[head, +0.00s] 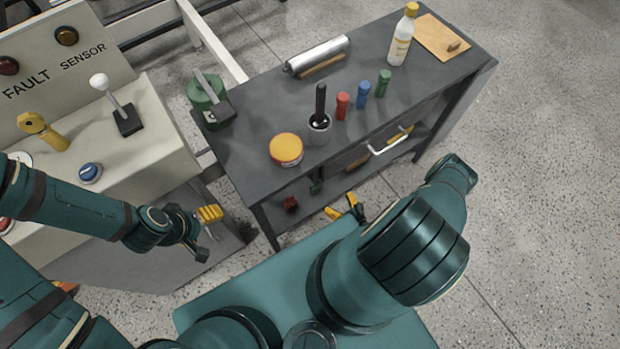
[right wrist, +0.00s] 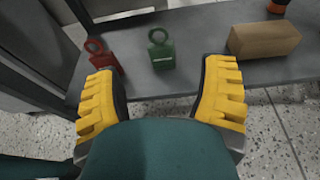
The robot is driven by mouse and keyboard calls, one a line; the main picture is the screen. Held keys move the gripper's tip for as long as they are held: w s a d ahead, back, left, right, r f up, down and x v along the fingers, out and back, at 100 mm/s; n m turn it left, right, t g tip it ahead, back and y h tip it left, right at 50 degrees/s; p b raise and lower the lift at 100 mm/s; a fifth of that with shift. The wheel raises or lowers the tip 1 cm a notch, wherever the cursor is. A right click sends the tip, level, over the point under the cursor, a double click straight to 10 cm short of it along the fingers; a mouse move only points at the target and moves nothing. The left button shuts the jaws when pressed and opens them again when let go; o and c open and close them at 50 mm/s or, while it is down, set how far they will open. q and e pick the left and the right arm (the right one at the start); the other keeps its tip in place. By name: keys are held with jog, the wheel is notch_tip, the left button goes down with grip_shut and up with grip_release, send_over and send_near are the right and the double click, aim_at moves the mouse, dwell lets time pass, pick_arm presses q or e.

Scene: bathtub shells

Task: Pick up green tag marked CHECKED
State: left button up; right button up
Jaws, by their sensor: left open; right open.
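The green tag (right wrist: 161,50) stands on the lower shelf of the grey bench in the right wrist view. It has a ring-shaped top and a small pale label too small to read. It also shows small and dark in the head view (head: 316,184), under the bench top. My right gripper (right wrist: 162,78) is open and empty, its yellow fingers either side of the tag's line and short of it. In the head view my right gripper (head: 343,208) is by the bench's front, below the top. My left gripper (head: 208,222) is open and empty by the control console.
A red tag (right wrist: 103,55) stands left of the green one, close to the left finger's line. A cardboard-brown block (right wrist: 263,40) lies to the right on the shelf (right wrist: 200,77). The bench top (head: 245,130) overhead holds bottles, a tin and a roll.

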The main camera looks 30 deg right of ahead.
send_near(316, 185)
jog(key=w+r, duration=0.2)
jog(key=w, duration=0.2)
jog(key=shift+b+x, duration=0.7)
jog(key=shift+x, duration=2.4)
jog(key=c, duration=1.1)
